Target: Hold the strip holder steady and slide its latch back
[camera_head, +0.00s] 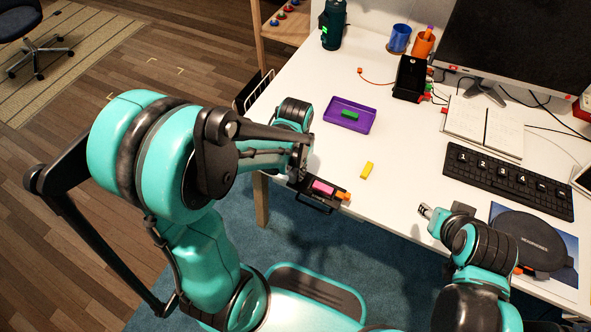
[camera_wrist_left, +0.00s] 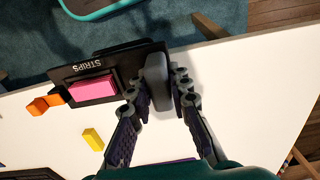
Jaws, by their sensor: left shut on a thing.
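The black strip holder (camera_head: 316,196), lettered STRIPS in the left wrist view (camera_wrist_left: 88,72), lies at the table's near edge. A pink block (camera_head: 322,187) sits in it, and an orange piece, perhaps the latch (camera_head: 343,195), sticks out at its right end. My left gripper (camera_wrist_left: 158,82) is shut on the grey rounded end of the strip holder, opposite the orange piece. In the head view, my left arm partly hides this grip. My right gripper (camera_head: 428,212) is above the table, to the right of the holder and apart from it; its finger opening is unclear.
A yellow block (camera_head: 366,170) lies loose behind the holder. A purple tray (camera_head: 364,124) with a green block (camera_head: 350,114) stands farther back. A keyboard (camera_head: 507,180) and a dark round object (camera_head: 531,240) are at right. Bare tabletop separates holder and right gripper.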

